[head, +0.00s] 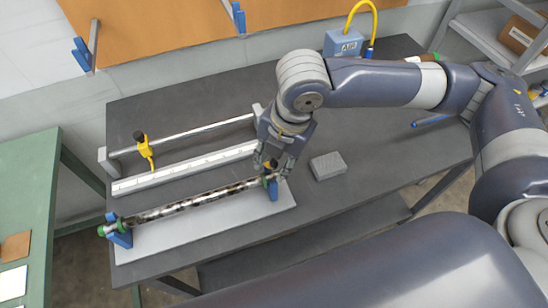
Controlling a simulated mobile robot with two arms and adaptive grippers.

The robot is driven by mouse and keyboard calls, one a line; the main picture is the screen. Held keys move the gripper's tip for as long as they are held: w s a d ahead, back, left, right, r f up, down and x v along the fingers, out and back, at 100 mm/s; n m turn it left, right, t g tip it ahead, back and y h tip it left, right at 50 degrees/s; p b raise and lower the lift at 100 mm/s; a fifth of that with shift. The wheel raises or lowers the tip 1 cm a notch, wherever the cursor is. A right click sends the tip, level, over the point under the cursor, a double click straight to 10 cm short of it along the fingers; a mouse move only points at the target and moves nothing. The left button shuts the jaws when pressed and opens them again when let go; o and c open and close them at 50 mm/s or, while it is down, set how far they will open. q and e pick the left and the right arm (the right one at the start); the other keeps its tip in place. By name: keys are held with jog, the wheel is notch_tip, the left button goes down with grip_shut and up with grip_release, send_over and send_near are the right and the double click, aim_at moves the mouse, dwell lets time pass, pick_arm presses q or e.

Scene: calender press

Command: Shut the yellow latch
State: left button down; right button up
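A yellow latch (146,152) with a black knob sits on the left part of a grey rail (200,132) at the back of the dark table; its arm hangs down toward the white ruled strip. My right gripper (273,168) points down at the right end of a speckled metal roller (195,199), well to the right of the latch. Its fingers look spread, one on each side of the roller's end. Whether they touch it is hard to tell. My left gripper is out of view.
The roller rests on blue supports (120,238) over a light plate (215,231). A grey block (328,165) lies right of my gripper. A blue box marked AIR (343,44) with a yellow hose stands at the back. A green table (28,200) is at left.

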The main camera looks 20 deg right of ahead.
jog(key=shift+s+f, duration=0.1)
jog(key=shift+s, duration=0.1)
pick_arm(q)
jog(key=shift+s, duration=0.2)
pick_arm(e)
jog(key=shift+w, duration=0.1)
jog(key=shift+c, duration=0.3)
jog(key=shift+w+f, duration=0.1)
grip_shut()
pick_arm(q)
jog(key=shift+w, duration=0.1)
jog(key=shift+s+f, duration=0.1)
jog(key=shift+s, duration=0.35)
